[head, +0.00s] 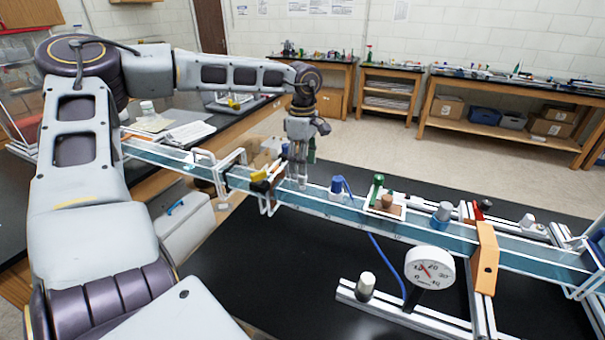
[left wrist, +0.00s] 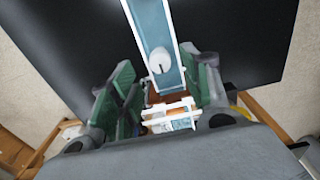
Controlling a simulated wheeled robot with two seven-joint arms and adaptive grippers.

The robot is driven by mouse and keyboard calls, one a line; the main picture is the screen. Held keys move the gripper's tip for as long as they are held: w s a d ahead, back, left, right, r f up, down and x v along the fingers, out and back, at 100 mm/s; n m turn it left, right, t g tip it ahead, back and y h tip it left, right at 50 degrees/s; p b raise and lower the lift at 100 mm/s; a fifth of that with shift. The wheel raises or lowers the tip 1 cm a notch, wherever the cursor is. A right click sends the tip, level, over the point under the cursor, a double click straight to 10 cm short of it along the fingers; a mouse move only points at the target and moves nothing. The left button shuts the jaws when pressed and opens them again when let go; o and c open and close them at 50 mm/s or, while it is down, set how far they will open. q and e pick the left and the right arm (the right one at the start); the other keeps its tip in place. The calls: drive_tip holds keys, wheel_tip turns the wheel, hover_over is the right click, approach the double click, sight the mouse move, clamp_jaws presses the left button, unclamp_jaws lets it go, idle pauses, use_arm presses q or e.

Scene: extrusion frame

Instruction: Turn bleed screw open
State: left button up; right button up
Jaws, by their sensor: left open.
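My left gripper (head: 300,182) points down over the long blue-faced rail (head: 320,205) in the head view, left of a blue cap with a blue tube (head: 337,187). In the left wrist view my left gripper (left wrist: 163,92) is open and empty, with its green fingers on either side of the rail (left wrist: 150,22). A small pale rounded knob (left wrist: 160,62) stands on the rail just beyond the fingertips, apart from them. I cannot tell for sure which fitting is the bleed screw. My right gripper is not in view.
A dial gauge (head: 430,268), an orange bracket (head: 485,258) and a white knob (head: 366,286) stand at the right. A small tray with a green-topped part (head: 378,182) and a grey-blue cap (head: 441,215) are along the rail. The black tabletop (head: 270,255) is clear in front.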

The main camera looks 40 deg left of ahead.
sight(302, 179)
use_arm(q)
wheel_tip(302, 179, down, 3)
drive_tip(key=shift+f, duration=0.8)
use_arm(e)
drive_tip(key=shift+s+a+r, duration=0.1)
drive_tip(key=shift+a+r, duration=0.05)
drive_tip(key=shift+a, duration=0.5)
use_arm(q)
drive_tip(key=shift+c, duration=0.4)
drive_tip(key=c, duration=1)
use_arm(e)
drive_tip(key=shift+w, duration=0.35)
